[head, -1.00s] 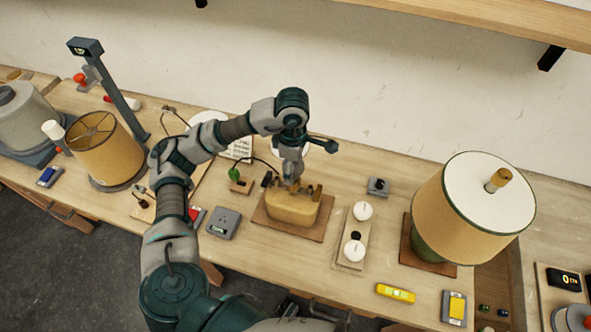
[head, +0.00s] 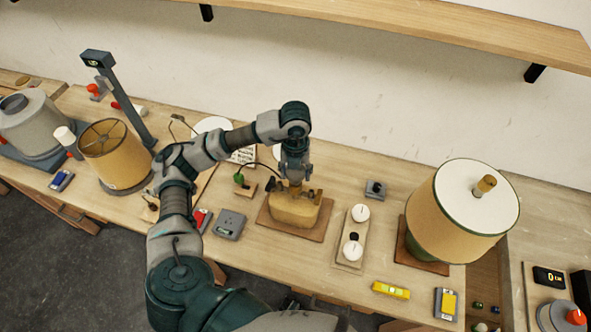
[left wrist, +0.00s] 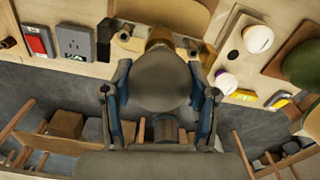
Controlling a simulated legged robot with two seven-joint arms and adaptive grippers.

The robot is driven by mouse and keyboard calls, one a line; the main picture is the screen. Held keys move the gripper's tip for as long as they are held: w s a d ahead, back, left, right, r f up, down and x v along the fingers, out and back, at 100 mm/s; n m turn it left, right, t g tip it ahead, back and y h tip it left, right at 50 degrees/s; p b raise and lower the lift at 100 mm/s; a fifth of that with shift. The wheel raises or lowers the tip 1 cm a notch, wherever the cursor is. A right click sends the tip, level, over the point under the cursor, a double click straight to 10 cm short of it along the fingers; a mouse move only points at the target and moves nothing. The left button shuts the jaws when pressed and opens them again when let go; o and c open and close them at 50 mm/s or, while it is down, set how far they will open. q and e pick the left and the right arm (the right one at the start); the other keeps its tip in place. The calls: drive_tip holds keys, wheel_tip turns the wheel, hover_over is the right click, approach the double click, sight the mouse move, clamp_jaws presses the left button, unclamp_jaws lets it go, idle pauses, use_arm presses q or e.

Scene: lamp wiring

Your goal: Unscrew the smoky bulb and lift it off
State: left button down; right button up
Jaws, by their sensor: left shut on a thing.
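The smoky bulb (left wrist: 160,82) is a grey rounded shape in the left wrist view, between the two fingers of my left gripper (left wrist: 160,95). A brass-coloured socket (left wrist: 158,38) shows just beyond it, and I cannot tell how far the bulb is screwed in. In the head view my left gripper (head: 294,180) points down over the tan lamp base (head: 294,212), which rests on a wooden board (head: 271,226). It is shut on the bulb, which is mostly hidden there by the gripper. My right gripper is not in view.
Two white bulbs stand in a wooden holder (head: 347,262) right of the lamp base. A large shaded lamp (head: 450,215) stands further right, and a loose tan shade (head: 115,158) on the left. A grey meter (head: 229,224) and a yellow level (head: 391,290) lie nearby.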

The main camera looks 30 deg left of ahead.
use_arm(q)
drive_tip(key=shift+w, duration=0.1)
drive_tip(key=shift+r, duration=0.45)
drive_tip(key=shift+r+p, duration=0.3)
idle(0.3)
drive_tip(key=shift+r+p, duration=1.65)
drive_tip(key=shift+r, duration=0.65)
drive_tip(key=shift+m, duration=0.3)
